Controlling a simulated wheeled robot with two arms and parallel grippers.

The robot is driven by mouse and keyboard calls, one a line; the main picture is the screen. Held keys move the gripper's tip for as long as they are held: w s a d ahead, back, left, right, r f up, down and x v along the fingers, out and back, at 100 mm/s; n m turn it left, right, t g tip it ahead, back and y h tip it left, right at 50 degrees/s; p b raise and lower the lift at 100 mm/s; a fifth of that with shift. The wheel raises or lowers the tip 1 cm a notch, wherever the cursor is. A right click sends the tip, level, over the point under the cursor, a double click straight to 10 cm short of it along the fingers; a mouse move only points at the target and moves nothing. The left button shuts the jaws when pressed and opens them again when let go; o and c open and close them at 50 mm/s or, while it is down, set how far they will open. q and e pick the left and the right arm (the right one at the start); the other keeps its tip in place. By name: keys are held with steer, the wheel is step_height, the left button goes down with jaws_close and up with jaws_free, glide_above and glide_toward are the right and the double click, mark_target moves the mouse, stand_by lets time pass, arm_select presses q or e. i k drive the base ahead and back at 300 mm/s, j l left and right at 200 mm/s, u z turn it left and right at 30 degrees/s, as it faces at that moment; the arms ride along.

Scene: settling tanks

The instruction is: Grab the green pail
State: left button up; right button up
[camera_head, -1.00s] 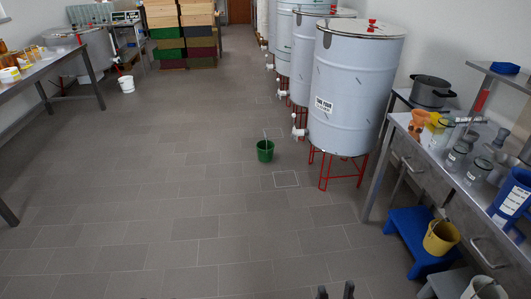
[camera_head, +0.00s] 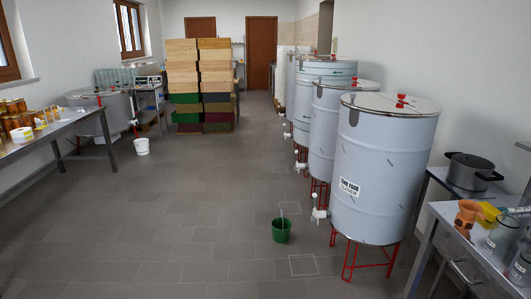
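The green pail (camera_head: 281,231) stands upright on the grey tiled floor, right of the picture's middle. Its thin handle stands up above the rim. It is just left of the nearest settling tank (camera_head: 381,170), below and a little left of that tank's white tap (camera_head: 319,213). Neither of my grippers shows in the head view now.
Several metal tanks on red stands line the right side. A table with jars (camera_head: 60,134) is at left. A white bucket (camera_head: 142,146) and stacked boxes (camera_head: 202,85) are further back. The middle floor is clear.

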mark_target(281, 227)
steer(key=i, duration=2.5)
steer(key=i+z, duration=0.15)
steer(key=i, duration=0.3)
steer(key=i+j+z, duration=0.1)
steer(key=i, duration=0.3)
steer(key=i+j+z, duration=0.15)
steer(key=i, duration=0.3)
steer(key=i+j+z, duration=0.15)
steer(key=i, duration=0.25)
